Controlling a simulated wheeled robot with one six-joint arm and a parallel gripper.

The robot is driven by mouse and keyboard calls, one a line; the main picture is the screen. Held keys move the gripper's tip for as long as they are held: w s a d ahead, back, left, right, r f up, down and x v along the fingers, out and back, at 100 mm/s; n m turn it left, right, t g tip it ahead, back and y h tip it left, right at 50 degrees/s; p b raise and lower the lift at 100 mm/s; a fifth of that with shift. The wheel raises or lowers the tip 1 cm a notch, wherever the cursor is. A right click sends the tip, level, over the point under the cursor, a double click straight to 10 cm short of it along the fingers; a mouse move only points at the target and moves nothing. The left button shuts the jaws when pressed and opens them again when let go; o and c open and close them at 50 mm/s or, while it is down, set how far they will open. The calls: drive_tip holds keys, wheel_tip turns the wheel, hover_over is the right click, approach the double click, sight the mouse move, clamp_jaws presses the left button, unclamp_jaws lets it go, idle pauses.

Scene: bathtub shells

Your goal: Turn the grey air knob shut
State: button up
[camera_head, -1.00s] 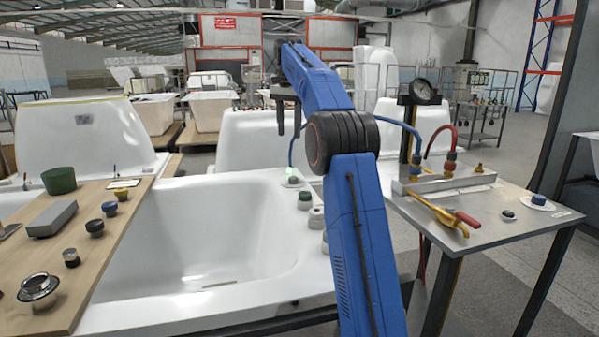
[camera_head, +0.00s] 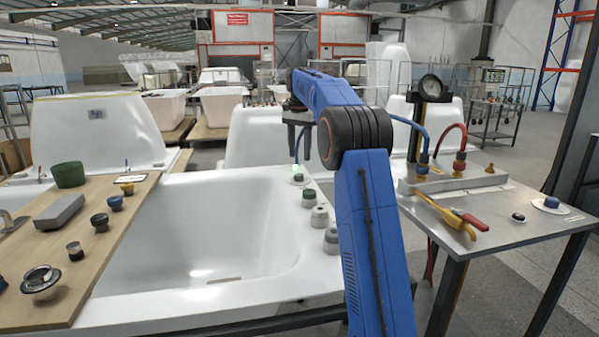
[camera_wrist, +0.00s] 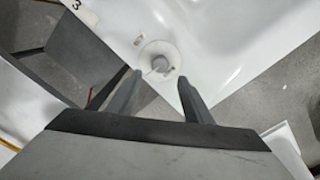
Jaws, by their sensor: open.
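A small grey knob on a round white base (camera_wrist: 160,62) sits on the white tub rim in the wrist view. It lies just ahead of and between the fingertips of my gripper (camera_wrist: 160,80), which is open and empty. In the head view, my gripper (camera_head: 299,158) points down above a small fixture (camera_head: 297,180) at the far end of the rim, with a green glow beside it. This appears to be the same knob. A dark green knob (camera_head: 309,198) and two pale grey knobs (camera_head: 320,216) (camera_head: 331,241) line the rim nearer me.
The white tub basin (camera_head: 190,250) is empty. A wooden board (camera_head: 125,225) with several fittings lies across its left side.

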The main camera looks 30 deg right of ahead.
sight(299, 174)
wheel_tip(299, 174, down, 8)
idle(0.4)
drive_tip(key=c, duration=1.1)
